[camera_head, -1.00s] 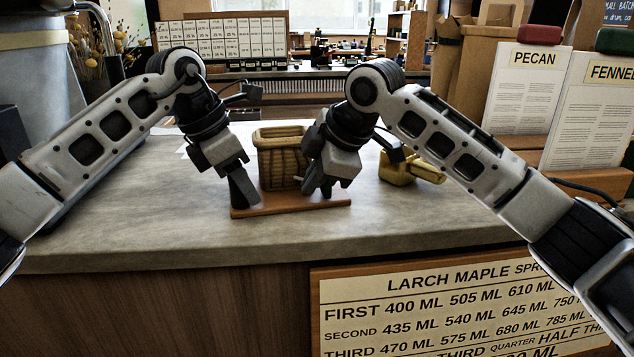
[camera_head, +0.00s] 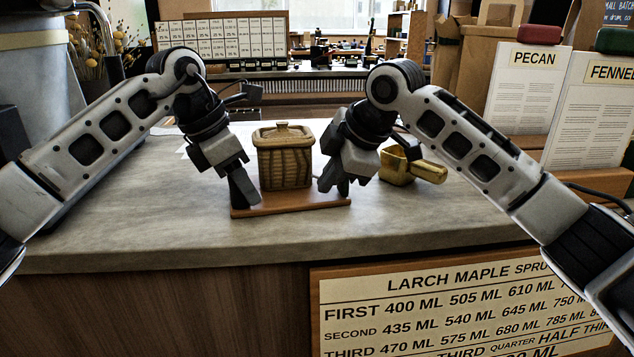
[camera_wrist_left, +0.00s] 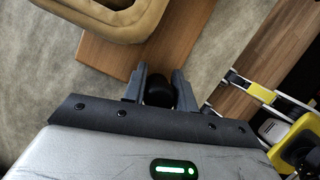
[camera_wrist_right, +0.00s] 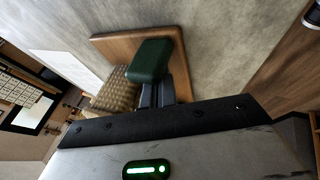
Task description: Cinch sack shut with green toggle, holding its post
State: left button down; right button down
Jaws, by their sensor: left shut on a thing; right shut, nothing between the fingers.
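The sack (camera_head: 285,165) is a tan-brown, striped container on a wooden board (camera_head: 290,201). Its top now looks covered, with a small knob. It also shows at the upper left of the left wrist view (camera_wrist_left: 105,20) and left of the fingers in the right wrist view (camera_wrist_right: 118,92). My left gripper (camera_head: 243,200) is shut on the dark post (camera_wrist_left: 158,90) at the board's left end. My right gripper (camera_head: 335,187) is shut and empty at the board's right end. The green toggle (camera_wrist_right: 150,60) shows just beyond its fingertips; I cannot tell if they touch.
A brass scoop-like object (camera_head: 425,171) lies on the counter behind my right gripper. PECAN (camera_head: 525,90) and FENNEL (camera_head: 590,110) packages stand at the right. The stone counter (camera_head: 170,225) is clear in front of the board. A lettered sign (camera_head: 460,310) hangs below its edge.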

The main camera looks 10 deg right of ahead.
aim_at(328, 197)
pick_arm(q)
jog(key=shift+f, duration=0.2)
pick_arm(e)
jog(key=shift+r, duration=1.75)
jog(key=shift+a+r, duration=0.3)
jog(key=shift+r, duration=0.6)
jog(key=shift+a+r, duration=0.25)
jog(key=shift+r, duration=0.6)
pick_arm(q)
jog(key=c, duration=1)
grip_release()
jog(key=shift+c, duration=0.2)
jog(key=shift+r, duration=0.1)
